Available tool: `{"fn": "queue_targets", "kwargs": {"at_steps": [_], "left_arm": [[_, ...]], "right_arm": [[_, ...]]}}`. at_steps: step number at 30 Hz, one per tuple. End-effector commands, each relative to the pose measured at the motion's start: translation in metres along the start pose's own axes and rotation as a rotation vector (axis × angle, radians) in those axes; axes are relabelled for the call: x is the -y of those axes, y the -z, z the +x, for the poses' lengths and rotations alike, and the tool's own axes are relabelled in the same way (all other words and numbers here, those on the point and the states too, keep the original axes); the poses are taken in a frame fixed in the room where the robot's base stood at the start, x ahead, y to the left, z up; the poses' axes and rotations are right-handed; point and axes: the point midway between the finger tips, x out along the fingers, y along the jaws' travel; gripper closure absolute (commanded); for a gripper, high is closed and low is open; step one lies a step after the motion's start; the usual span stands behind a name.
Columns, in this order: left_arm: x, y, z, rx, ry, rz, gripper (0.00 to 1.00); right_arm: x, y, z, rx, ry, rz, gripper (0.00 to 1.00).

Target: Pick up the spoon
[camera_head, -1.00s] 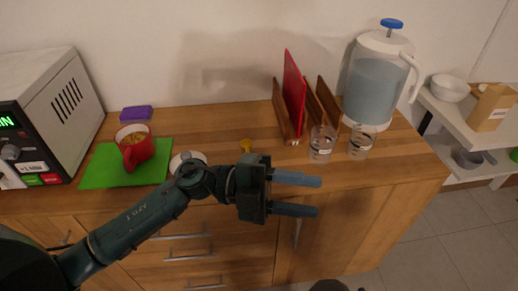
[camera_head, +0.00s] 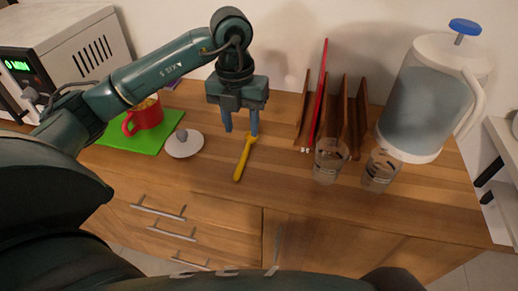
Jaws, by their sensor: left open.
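A yellow spoon (camera_head: 242,160) lies on the wooden counter (camera_head: 215,182), its handle pointing toward the counter's front edge. Its far end is just below my left gripper's fingertips. My left gripper (camera_head: 241,130) points down, open, with its two blue-grey fingers apart. The right fingertip is close to the spoon's far end; I cannot tell whether they touch. Nothing shows between the fingers. My right gripper is not in view.
Left of the spoon are a white lid (camera_head: 184,147) and a red mug (camera_head: 146,116) on a green mat (camera_head: 150,142). To the right stand a wooden rack (camera_head: 356,115), two glass jars (camera_head: 328,162) and a water dispenser (camera_head: 425,100). A microwave (camera_head: 70,50) stands far left.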

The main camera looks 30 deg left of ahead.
Motion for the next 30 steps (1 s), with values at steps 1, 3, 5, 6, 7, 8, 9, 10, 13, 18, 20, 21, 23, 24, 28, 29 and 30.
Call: {"fn": "queue_targets", "kwargs": {"at_steps": [1, 3, 5, 6, 7, 8, 9, 10, 13, 18, 20, 21, 23, 24, 28, 29, 30], "left_arm": [[-0.006, -0.003, -0.003, 0.011, -0.024, -0.015, 0.58], [-0.01, -0.004, -0.004, 0.019, -0.043, -0.028, 0.58], [-0.012, -0.005, 0.001, 0.019, -0.05, -0.032, 0.58], [-0.013, -0.004, 0.006, 0.018, -0.051, -0.033, 0.58], [-0.013, -0.004, 0.011, 0.018, -0.051, -0.033, 0.58], [-0.013, -0.004, 0.017, 0.017, -0.051, -0.033, 0.58], [-0.013, -0.004, 0.025, 0.016, -0.051, -0.032, 0.58], [-0.013, -0.004, 0.031, 0.016, -0.05, -0.032, 0.58], [-0.014, -0.004, 0.05, 0.016, -0.05, -0.03, 0.58], [-0.014, -0.005, 0.07, 0.019, -0.046, -0.03, 0.58], [-0.015, -0.005, 0.073, 0.019, -0.046, -0.029, 0.58], [-0.015, -0.005, 0.075, 0.019, -0.046, -0.029, 0.58], [-0.015, -0.004, 0.08, 0.018, -0.046, -0.029, 0.58], [-0.015, -0.003, 0.085, 0.017, -0.047, -0.028, 0.58], [-0.017, 0.001, 0.105, 0.016, -0.047, -0.029, 0.58], [-0.017, 0.0, 0.11, 0.016, -0.046, -0.03, 0.58], [-0.017, 0.0, 0.115, 0.017, -0.046, -0.03, 0.58]], "right_arm": [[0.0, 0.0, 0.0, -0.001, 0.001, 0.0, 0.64], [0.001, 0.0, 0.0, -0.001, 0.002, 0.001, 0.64], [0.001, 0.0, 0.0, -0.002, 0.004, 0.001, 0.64], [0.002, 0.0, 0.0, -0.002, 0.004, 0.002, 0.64], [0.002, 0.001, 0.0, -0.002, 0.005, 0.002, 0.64], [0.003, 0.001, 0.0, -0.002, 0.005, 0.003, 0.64], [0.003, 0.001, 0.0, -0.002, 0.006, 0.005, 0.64], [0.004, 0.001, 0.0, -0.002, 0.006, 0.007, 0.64], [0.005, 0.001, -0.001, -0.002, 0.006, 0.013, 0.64], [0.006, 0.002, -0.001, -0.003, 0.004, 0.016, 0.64], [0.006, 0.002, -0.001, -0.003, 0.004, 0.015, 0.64], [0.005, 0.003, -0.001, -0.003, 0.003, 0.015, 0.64], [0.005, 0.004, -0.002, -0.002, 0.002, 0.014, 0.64], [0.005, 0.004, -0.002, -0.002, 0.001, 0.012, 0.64], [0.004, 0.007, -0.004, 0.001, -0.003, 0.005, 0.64], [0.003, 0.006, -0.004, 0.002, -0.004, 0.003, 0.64], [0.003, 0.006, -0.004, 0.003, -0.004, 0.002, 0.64]]}}
